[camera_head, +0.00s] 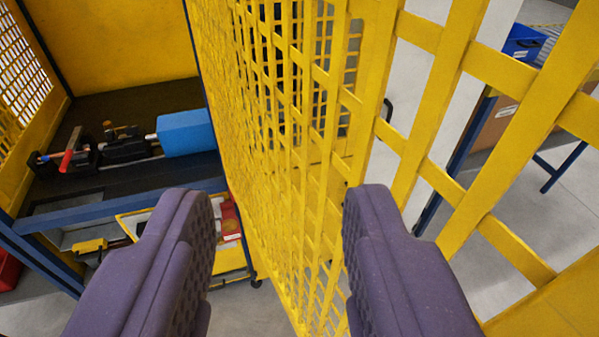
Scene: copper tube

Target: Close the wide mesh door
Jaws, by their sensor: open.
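A yellow mesh door (265,150) stands in the middle of the view, seen at a steep angle. It runs from the top edge down to the floor. My gripper (282,200) is open, with one purple padded finger on each side of the picture. The mesh shows between the fingers. I cannot tell whether either finger touches it. A larger-looking yellow lattice (478,65) fills the upper right, closer to the camera; I cannot tell whether it is part of the same door.
At left, a dark workbench (110,100) with a blue frame holds a blue block (186,132) and tools. A yellow-edged cart (235,255) stands below it. Behind the right lattice are a blue bin (522,42) and a blue-legged table. Grey floor shows at lower left.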

